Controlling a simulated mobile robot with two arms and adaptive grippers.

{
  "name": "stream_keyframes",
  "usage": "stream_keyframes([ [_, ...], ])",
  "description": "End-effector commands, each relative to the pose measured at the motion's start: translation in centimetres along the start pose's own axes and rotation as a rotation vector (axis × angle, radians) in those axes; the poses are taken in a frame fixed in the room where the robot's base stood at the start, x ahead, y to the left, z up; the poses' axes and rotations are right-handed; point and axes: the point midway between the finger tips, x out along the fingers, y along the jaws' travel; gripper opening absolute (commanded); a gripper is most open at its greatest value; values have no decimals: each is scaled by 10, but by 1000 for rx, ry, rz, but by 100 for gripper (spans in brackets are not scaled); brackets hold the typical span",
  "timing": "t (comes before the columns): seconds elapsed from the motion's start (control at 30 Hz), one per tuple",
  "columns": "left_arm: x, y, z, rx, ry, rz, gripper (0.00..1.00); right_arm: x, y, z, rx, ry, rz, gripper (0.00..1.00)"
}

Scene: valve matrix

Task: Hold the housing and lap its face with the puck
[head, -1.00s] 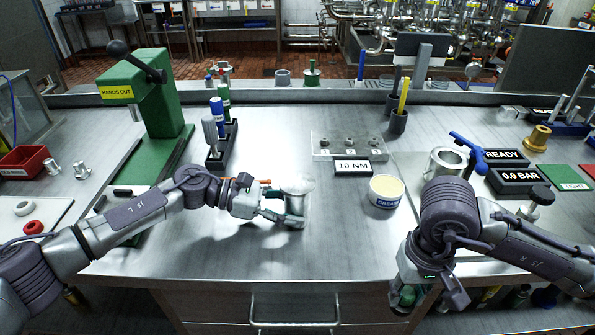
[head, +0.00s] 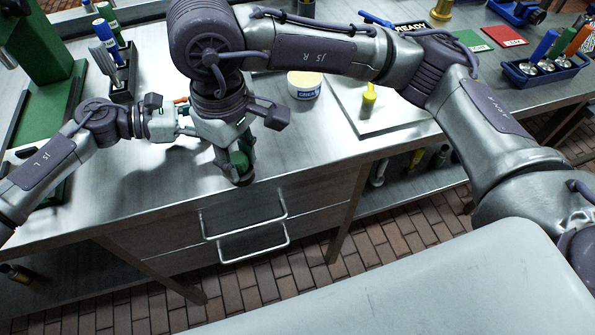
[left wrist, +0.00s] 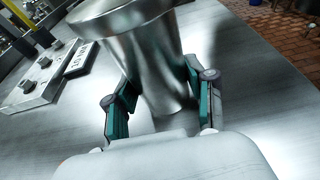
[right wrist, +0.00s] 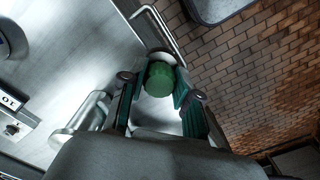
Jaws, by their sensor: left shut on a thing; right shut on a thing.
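The housing (left wrist: 150,60) is a shiny metal cylinder with a wide flared flange at its top. My left gripper (left wrist: 160,105) is shut around its body, just over the bench top. The housing also shows in the right wrist view (right wrist: 82,120), beside my right gripper. In the head view my right arm hides most of it, and my left gripper (head: 178,122) is partly covered. My right gripper (right wrist: 160,95) is shut on the puck's green round knob (right wrist: 160,79); a pale disc shows behind the knob. In the head view my right gripper (head: 240,158) is by the bench's front edge, apart from the housing.
A grease tub (head: 304,86) stands behind my right arm. A marker rack (head: 122,82) stands at the left near the green press base (head: 55,120). A pale board (head: 385,118) lies to the right. The drawer handles (head: 245,240) jut from the bench front.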

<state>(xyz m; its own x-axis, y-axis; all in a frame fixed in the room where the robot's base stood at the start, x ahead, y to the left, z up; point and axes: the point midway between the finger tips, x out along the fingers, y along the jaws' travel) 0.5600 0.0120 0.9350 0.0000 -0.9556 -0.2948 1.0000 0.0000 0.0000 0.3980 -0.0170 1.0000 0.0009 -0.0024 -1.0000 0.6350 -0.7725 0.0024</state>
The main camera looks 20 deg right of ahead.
Motion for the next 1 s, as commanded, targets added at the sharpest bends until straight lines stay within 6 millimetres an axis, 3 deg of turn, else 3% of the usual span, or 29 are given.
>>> stream_keyframes([
  [0.03, 0, 0, 0, 0, 1, 0, 35, -14, 0, -22, 16, 5, 3, 4],
  [0.2, 0, 0, 0, 0, 0, 0, 35, -50, 15, -80, 151, 4, 0, 4],
  [0.4, 0, 0, 0, 0, 0, 0, 35, -92, 58, -132, 407, 3, -1, 4],
  [0.7, 0, 0, 0, 0, 0, 1, 35, -133, 104, -158, 657, 1, -1, 4],
  [1.0, 0, 0, 0, 0, 0, 0, 35, -130, 111, -160, 689, -2, -2, 4],
])
